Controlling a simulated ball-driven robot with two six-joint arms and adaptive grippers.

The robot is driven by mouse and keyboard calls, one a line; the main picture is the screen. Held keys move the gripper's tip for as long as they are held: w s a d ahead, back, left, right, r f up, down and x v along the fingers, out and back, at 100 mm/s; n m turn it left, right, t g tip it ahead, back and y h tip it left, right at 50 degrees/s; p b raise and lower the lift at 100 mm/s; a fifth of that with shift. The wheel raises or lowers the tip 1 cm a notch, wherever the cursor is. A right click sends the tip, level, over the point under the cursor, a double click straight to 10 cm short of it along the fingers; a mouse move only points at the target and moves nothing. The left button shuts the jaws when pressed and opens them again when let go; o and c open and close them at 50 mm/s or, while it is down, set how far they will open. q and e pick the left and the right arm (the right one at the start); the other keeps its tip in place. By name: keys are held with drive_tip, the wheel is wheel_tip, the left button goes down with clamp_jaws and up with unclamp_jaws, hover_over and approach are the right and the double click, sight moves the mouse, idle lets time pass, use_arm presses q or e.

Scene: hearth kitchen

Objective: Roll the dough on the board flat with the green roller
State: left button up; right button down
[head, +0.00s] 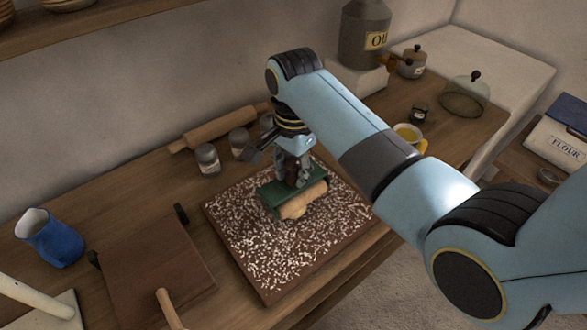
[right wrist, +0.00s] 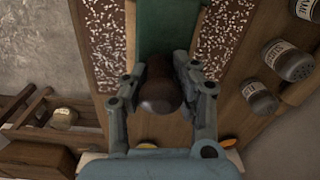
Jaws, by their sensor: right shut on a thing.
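The floured dark board (head: 245,250) lies on the wooden counter. A pale tan lump of dough (head: 305,203) sits toward its far right part. My right gripper (head: 290,178) is above the board, shut on the dark knob-like handle of the green roller (head: 272,200). In the right wrist view the handle (right wrist: 160,98) is between the two fingers (right wrist: 160,82), with the green body (right wrist: 167,28) beyond it. The roller lies along the dough's far side, over or against it; I cannot tell if they touch. My left gripper is not in view.
A plain wooden rolling pin (head: 213,130) and jars (head: 207,160) stand behind the board. A yellow cup (head: 408,134) is to its right. A blue jug (head: 50,238) and a brown board (head: 155,268) are to the left. The board's near left part is clear.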

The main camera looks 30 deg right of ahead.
drive_tip(key=shift+f, duration=0.7)
